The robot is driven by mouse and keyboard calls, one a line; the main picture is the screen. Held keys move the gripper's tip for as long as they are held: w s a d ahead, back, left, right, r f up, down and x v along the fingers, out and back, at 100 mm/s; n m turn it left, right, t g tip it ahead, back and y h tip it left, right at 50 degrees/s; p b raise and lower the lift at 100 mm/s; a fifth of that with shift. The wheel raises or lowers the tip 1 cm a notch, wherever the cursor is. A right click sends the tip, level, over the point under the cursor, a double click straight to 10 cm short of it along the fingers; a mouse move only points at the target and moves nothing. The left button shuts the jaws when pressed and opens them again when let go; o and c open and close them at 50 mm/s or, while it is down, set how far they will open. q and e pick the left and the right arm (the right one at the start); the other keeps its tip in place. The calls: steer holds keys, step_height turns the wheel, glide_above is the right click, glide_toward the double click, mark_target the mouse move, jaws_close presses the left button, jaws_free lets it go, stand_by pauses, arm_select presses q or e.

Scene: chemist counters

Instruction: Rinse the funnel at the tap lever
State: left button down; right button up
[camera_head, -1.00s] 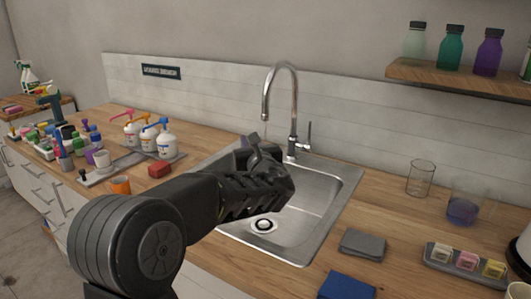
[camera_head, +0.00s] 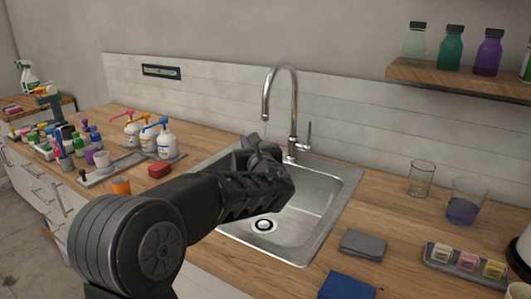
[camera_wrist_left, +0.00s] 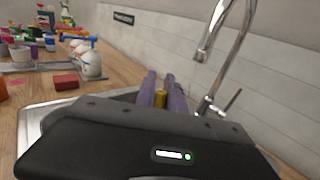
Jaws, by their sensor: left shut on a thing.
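The chrome tap (camera_head: 293,105) stands behind the steel sink (camera_head: 325,195), and its tap lever (camera_head: 306,136) sticks up on the right of its base. My left gripper (camera_head: 255,145) is over the sink, below and slightly left of the spout. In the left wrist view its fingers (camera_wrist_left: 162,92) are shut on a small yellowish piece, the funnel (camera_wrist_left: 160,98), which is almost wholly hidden. The tap (camera_wrist_left: 226,50) and tap lever (camera_wrist_left: 232,101) are to the right of the fingers there, apart from them. My right gripper is not in view.
Pump bottles (camera_head: 167,145) and a red block (camera_head: 159,169) stand left of the sink. An orange cup (camera_head: 121,185) is nearer. Right of the sink are a grey cloth (camera_head: 363,244), a blue cloth (camera_head: 345,287), glass beakers (camera_head: 420,178) and a tray (camera_head: 437,262).

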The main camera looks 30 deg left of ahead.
arm_select(q)
steer(key=shift+r, duration=0.1)
steer(key=s+r+p, duration=0.1)
steer(key=s, duration=0.1)
steer(key=s+r+p, duration=0.1)
steer(key=r, duration=0.1)
steer(key=shift+s+d+r, duration=0.1)
steer(key=shift+s+d, duration=0.1)
steer(key=shift+s, duration=0.2)
steer(key=shift+s+d+r+p, duration=0.1)
steer(key=shift+s+r+p, duration=0.25)
steer(key=shift+s, duration=0.25)
